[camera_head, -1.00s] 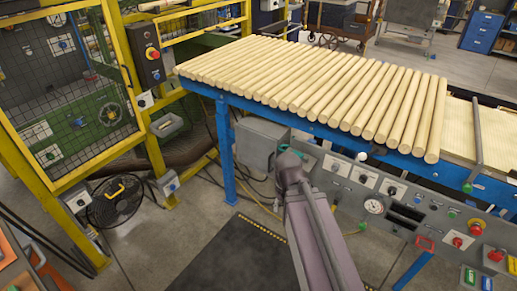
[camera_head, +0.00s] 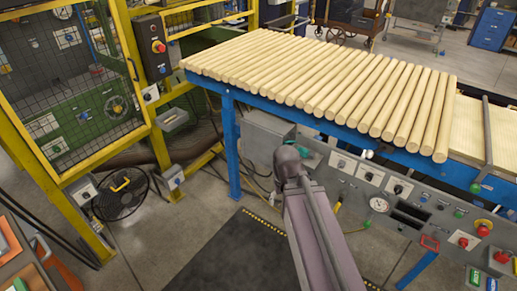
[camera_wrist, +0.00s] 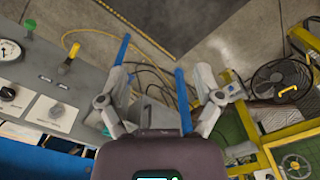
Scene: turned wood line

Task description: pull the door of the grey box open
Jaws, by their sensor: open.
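A plain grey box (camera_head: 265,137) stands under the blue-framed table, right of its left leg. My arm partly covers its right side, and I cannot make out a door or handle on it. My gripper (camera_wrist: 161,82) shows in the wrist view with its two grey fingers spread apart and nothing between them. In the head view my arm reaches up toward the area just right of the box, and the fingers are hidden there. I cannot pick out the box with certainty in the wrist view.
The blue table (camera_head: 232,150) carries a row of wooden rods (camera_head: 320,85). A control panel (camera_head: 350,176) with knobs and a gauge lies right of my arm. A black fan (camera_head: 122,195) and yellow mesh fence (camera_head: 150,100) stand left. A dark mat (camera_head: 235,255) covers open floor in front.

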